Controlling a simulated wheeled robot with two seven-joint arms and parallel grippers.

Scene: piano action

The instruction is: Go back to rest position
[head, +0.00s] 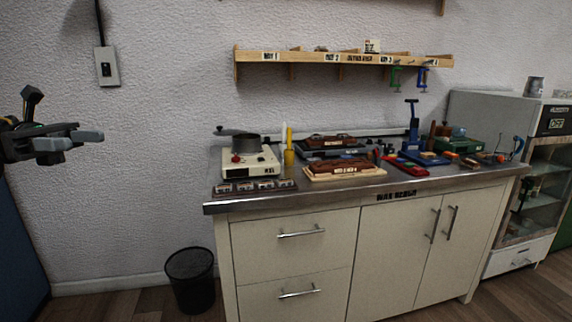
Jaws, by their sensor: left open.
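My left gripper (78,139) shows at the left edge of the head view, raised in front of the bare wall. Its grey fingers point right, and it is open with nothing seen between them. It is well apart from the workbench (400,198) and everything on it. My right gripper is not in the head view.
The bench holds a white device with a dark pot (248,160), wooden-based blocks (345,172), and several blue, red and green tools. A wall shelf (300,56) hangs above. A black bin (190,280) stands left of the bench. A grey cabinet (490,115) stands at right.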

